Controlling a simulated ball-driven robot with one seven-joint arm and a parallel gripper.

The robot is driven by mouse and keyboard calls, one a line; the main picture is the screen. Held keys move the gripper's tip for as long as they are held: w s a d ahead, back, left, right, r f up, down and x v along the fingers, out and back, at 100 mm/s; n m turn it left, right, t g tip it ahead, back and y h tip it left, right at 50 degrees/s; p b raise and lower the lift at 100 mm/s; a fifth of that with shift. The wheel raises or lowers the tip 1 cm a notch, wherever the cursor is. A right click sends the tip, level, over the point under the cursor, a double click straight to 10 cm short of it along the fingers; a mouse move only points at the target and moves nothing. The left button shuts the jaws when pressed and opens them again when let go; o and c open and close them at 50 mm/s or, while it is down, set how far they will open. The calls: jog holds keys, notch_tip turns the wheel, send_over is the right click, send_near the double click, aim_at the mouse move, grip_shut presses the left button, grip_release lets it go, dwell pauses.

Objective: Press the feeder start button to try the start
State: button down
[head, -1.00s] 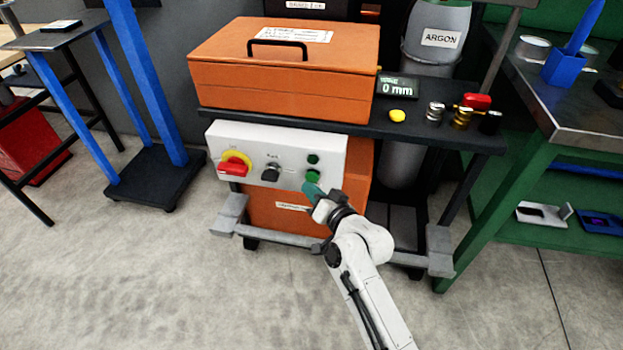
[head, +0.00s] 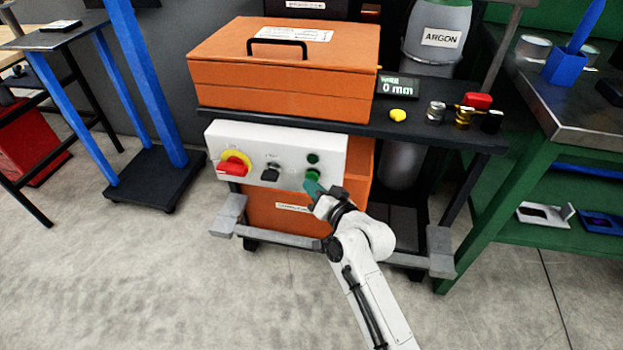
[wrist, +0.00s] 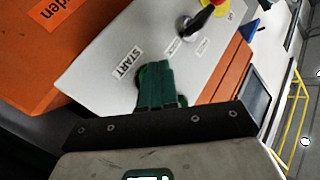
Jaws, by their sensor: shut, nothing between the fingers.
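The white control panel (head: 290,145) faces me on the front of the cart. At its right side, a green button (head: 312,173) sits below a darker green round part (head: 313,159). My gripper (head: 312,186) has green fingers, shut and empty, with tips at the lower edge of the lower green button. I cannot tell whether they touch it. In the wrist view the shut fingers (wrist: 154,72) point at the panel (wrist: 95,75) beside a START label (wrist: 125,63).
Left on the panel are a red-and-yellow rotary switch (head: 235,163) and a black selector knob (head: 271,172). An orange case (head: 285,75) and a 0 mm display (head: 398,86) stand on the cart top. A green workbench (head: 500,190) stands right. Floor is clear in front.

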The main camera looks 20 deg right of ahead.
jog(key=shift+w+d, duration=0.1)
jog(key=shift+w, duration=0.1)
dwell(0.6)
jog(key=shift+s+a+p, duration=0.5)
jog(key=shift+s+p, duration=0.1)
jog(key=shift+s, duration=0.1)
jog(key=s+a+p, duration=0.1)
jog(key=s+p, duration=0.1)
jog(key=s+a+p, duration=0.2)
jog(key=p, duration=0.1)
dwell(0.9)
